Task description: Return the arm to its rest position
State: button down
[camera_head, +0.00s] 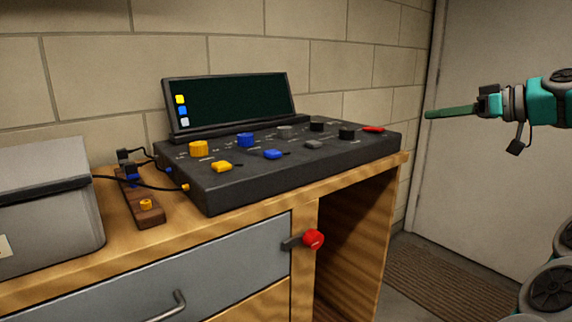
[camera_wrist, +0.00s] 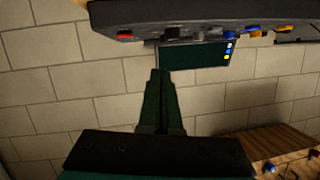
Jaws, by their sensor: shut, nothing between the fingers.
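My gripper (camera_head: 430,114) is at the right of the head view, at the end of my teal and black arm. Its green fingers lie together and point left, with nothing between them. It is in the air to the right of the bench, in front of the grey door and apart from everything. In the wrist view, my gripper's fingers (camera_wrist: 160,72) point up the picture toward the dark screen of the console, which appears upside down there. Other parts of my arm or body show at the lower right of the head view.
A black console (camera_head: 290,165) with coloured knobs and a screen (camera_head: 235,103) stands on the wooden bench (camera_head: 260,205). A grey box (camera_head: 45,210) is at the left. A red-knobbed lever (camera_head: 313,239) sticks out at the bench front. Open space lies before the door (camera_head: 500,190).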

jog(key=s+a+f+m+g+h, duration=0.1)
jog(key=s+a+f+g, duration=0.2)
jog(key=s+a+f, duration=0.4)
jog(key=s+a+f+m+g+h, duration=0.1)
jog(key=s+a+f+g, duration=0.2)
jog(key=a, duration=0.6)
jog(key=s+a+f+g+h, duration=0.1)
jog(key=s+a+f+g, duration=0.1)
jog(key=s+a+f, duration=0.45)
jog(key=s+d+f+m+g+h, duration=0.2)
jog(key=s+f+h, duration=0.1)
jog(key=s+f, duration=0.8)
jog(key=s+d+f+m+g+h, duration=0.2)
jog(key=s+d+f+m+h, duration=0.1)
jog(key=s+f, duration=0.9)
jog(key=shift+s+h, duration=0.8)
jog(key=shift+s, duration=0.4)
